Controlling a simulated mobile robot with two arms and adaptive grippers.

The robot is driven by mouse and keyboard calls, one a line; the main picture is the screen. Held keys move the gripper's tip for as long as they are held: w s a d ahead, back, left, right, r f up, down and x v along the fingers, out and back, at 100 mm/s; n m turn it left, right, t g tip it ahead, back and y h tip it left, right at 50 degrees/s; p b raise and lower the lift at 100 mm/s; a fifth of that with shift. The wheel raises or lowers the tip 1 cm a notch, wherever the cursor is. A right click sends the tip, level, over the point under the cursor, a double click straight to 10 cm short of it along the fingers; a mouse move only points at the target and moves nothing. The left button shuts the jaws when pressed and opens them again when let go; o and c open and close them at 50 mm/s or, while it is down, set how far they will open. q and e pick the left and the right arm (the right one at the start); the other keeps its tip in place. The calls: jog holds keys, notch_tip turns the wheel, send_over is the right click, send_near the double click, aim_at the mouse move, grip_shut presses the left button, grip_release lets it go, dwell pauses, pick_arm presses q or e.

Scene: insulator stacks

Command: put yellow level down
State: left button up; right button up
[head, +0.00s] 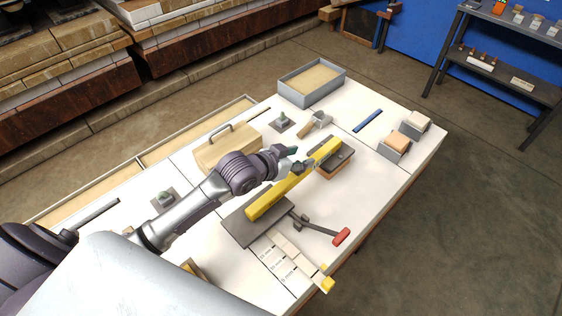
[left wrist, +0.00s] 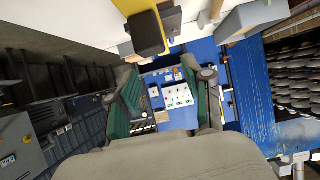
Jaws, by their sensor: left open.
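The long yellow level (head: 264,201) lies diagonally across the middle of the white table. Its near end is over a dark grey plate (head: 243,228), and its far end is beside a brown block with a dark top (head: 336,166). I cannot tell whether it rests on them. My left gripper (head: 302,157) is just above and beside the level's middle, partly covering it. In the left wrist view the fingers of the left gripper (left wrist: 169,98) are spread, with nothing between them. A yellow piece (left wrist: 141,9), seemingly the level, shows at the top there, outside the fingers. My right gripper is out of view.
A red-handled tool (head: 341,236) and marked light strips (head: 283,262) lie at the table's front. A wooden box with a handle (head: 226,151) is behind my left arm. A grey sand tray (head: 311,101), a blue bar (head: 367,121) and small blocks (head: 395,147) stand farther back.

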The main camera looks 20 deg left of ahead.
pick_arm(q)
jog(key=v, duration=1.1)
jog(key=shift+s, duration=0.25)
jog(key=shift+a, duration=0.15)
